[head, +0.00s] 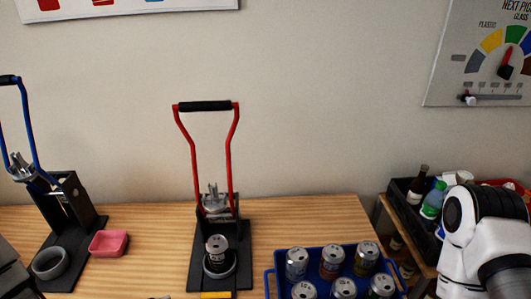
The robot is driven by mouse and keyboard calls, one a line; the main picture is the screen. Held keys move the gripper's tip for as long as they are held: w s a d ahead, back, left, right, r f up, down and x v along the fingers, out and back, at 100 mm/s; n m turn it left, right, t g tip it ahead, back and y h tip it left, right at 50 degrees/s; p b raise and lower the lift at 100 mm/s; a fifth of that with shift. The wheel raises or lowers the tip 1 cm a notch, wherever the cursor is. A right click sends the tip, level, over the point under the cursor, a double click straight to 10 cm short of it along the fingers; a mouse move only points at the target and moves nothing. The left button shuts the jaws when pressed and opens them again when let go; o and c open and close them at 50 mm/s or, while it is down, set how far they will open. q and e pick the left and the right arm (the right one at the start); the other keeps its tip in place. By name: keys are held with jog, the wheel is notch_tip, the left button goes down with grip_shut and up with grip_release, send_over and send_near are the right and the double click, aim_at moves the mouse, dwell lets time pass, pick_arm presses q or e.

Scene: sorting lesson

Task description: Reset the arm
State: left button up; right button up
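My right arm (465,245), white with black joints, comes in at the lower right corner. Its gripper is outside the picture. My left gripper is not seen; a dark grey shape (12,275) is cut off at the lower left edge and I cannot tell what it is. A can press with red levers (234,165) and a black grip stands upright on the wooden table (330,212), with a dark can (217,252) standing in its round holder. A blue-levered press (27,120) stands at the left, with an empty-looking grey ring (50,262) on its base.
A blue crate (320,248) holds several cans at the front. A pink dish (108,243) lies between the presses. Right of the table, a black bin (402,209) holds bottles, partly behind my arm. A dial board (450,75) hangs on the wall. Bare table lies right of the red press.

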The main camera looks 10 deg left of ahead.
pick_arm(q)
jog(key=s+d+f+m+g+y, duration=0.3)
jog(key=s+f+m+g+y, duration=0.6)
jog(key=m, duration=1.2)
notch_tip(320, 180, down, 10)
jog(key=s+g+h+b, duration=0.1)
jog(key=s+h+b, duration=0.1)
jog(key=b, duration=0.8)
jog(key=shift+s+f, duration=0.15)
jog(key=shift+f, duration=0.1)
pick_arm(e)
notch_tip(320, 180, down, 10)
jog(key=shift+s, duration=0.2)
